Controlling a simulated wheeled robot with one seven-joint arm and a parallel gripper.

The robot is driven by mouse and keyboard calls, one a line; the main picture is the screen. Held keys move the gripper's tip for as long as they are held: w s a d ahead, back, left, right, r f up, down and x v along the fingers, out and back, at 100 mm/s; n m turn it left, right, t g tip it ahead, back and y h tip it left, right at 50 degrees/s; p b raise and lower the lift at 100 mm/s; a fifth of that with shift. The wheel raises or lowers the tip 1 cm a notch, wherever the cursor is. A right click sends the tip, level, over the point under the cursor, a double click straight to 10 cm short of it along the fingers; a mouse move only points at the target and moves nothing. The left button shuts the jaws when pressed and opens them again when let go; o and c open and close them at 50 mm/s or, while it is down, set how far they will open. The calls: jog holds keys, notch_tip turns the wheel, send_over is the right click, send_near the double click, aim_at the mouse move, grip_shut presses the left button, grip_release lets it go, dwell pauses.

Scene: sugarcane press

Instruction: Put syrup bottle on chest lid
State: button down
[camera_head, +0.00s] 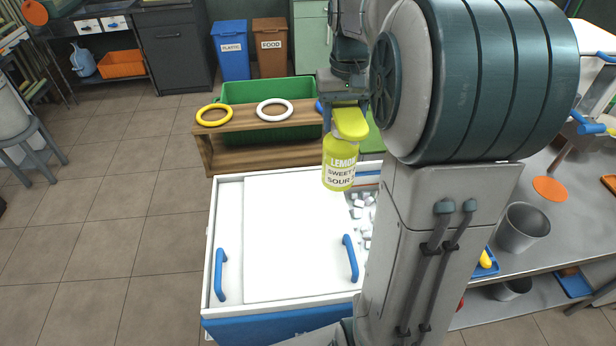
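The syrup bottle (340,170) is yellow, with a label that reads LEMON, SWEET, SOUR. To the lid's right, an opening shows white cubes (362,215). My arm hides the right side of the chest.
Behind the chest stands a wooden bench (240,162) with a yellow ring (214,115) and a white ring (274,109). A green crate (250,90) is behind it. A grey table (570,225) with a metal cup (522,228) stands right.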

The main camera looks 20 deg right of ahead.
jog(key=w+a+f+p, duration=0.1)
jog(key=w+a+f, duration=0.1)
jog(key=a+f, duration=0.8)
jog(key=shift+w+a+f+p, duration=0.15)
jog(key=shift+a+f+p, duration=0.15)
jog(key=shift+a, duration=0.1)
jog(key=shift+f, duration=0.15)
jog(key=c, duration=0.6)
grip_release()
